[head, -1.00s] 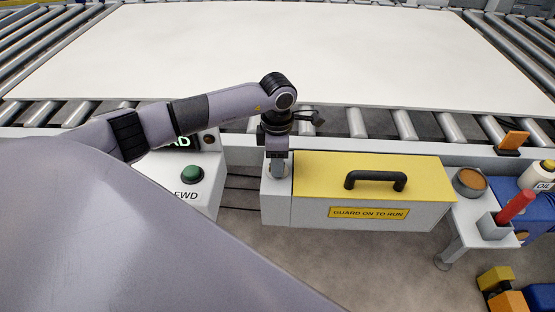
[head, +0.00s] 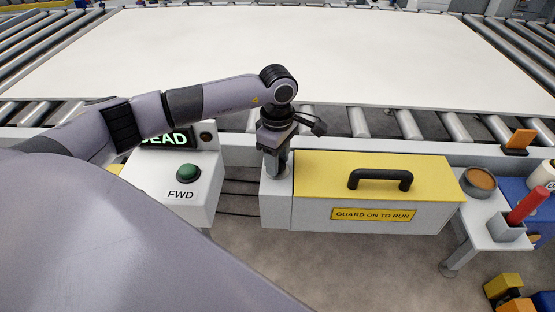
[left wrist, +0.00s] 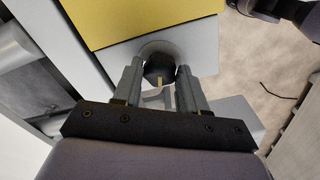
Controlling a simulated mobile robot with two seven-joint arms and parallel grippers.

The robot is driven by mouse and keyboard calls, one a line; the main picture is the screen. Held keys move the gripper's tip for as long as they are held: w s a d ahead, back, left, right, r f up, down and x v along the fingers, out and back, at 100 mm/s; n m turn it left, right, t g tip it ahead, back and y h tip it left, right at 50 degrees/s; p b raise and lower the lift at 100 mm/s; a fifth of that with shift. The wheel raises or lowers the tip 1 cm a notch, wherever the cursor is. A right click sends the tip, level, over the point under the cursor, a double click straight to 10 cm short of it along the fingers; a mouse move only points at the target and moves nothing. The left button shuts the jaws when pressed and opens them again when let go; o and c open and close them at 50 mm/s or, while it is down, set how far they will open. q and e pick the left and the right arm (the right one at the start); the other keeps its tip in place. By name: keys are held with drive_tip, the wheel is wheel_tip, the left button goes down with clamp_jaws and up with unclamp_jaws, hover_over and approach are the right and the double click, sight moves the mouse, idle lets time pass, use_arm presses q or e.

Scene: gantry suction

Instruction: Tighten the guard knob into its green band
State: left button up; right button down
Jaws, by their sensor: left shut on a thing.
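The guard knob (left wrist: 160,66) is a dark round knob with a pale pointer mark, seen in the left wrist view. It sits on the light grey block (head: 273,205) at the left end of the yellow guard (head: 325,172). My left gripper (head: 277,172) points down over that block, and in the left wrist view (left wrist: 160,86) its two fingers stand on either side of the knob, shut on it. The gripper hides the knob in the head view. I cannot make out the green band in either view.
A control box with a green FWD button (head: 188,173) stands left of the guard. The guard has a black handle (head: 381,179). A side shelf holds a round tin (head: 479,181) and a red-handled tool (head: 528,206). A white sheet (head: 320,55) lies on rollers behind.

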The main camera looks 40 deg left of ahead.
idle(0.3)
use_arm(q)
drive_tip(key=o, duration=1.1)
drive_tip(key=shift+c, duration=0.2)
drive_tip(key=shift+r, duration=0.1)
drive_tip(key=shift+r, duration=3.55)
